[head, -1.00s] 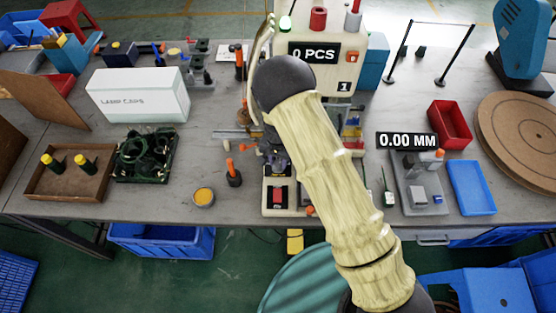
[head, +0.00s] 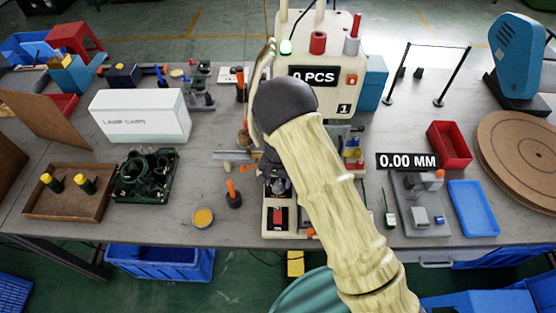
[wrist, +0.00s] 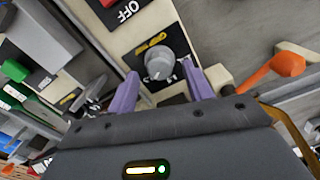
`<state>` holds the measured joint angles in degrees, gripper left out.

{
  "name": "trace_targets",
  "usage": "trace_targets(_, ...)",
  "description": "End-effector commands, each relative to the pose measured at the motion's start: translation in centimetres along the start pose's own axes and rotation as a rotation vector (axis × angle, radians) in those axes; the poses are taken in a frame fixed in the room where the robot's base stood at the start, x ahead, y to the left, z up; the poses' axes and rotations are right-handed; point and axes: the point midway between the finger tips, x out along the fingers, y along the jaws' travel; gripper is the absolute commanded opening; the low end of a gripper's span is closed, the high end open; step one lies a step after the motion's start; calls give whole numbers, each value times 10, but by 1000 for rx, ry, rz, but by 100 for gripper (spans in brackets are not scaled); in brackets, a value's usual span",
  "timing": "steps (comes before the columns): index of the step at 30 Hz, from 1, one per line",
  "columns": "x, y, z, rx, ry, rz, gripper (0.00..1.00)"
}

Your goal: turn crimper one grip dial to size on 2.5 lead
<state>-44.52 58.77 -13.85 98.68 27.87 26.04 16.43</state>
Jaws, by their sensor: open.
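Crimper one (head: 350,92), a cream machine marked "1" with a "0 PCS" display, stands at the back middle of the bench. In the wrist view its grey round grip dial (wrist: 159,62) sits on a black plate with yellow and white lettering, too blurred to read. My gripper (wrist: 160,88) is open, its two purple fingers apart on either side of the dial's near edge. I cannot tell whether they touch it. No 2.5 lead can be made out.
A red OFF switch (wrist: 127,9) is on the panel beyond the dial. An orange-handled tool (wrist: 274,66) lies close to the right finger. In the head view, a yellow-topped pot (head: 203,217) and an orange-handled tool (head: 233,194) stand left of the crimper's base.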

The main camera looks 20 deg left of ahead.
Motion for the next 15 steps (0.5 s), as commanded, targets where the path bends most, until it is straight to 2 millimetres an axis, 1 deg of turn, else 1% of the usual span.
trace_targets(8, -48, -1, 0, -2, 5, -3, 51)
trace_targets(15, -96, -1, -1, -3, 5, -4, 51)
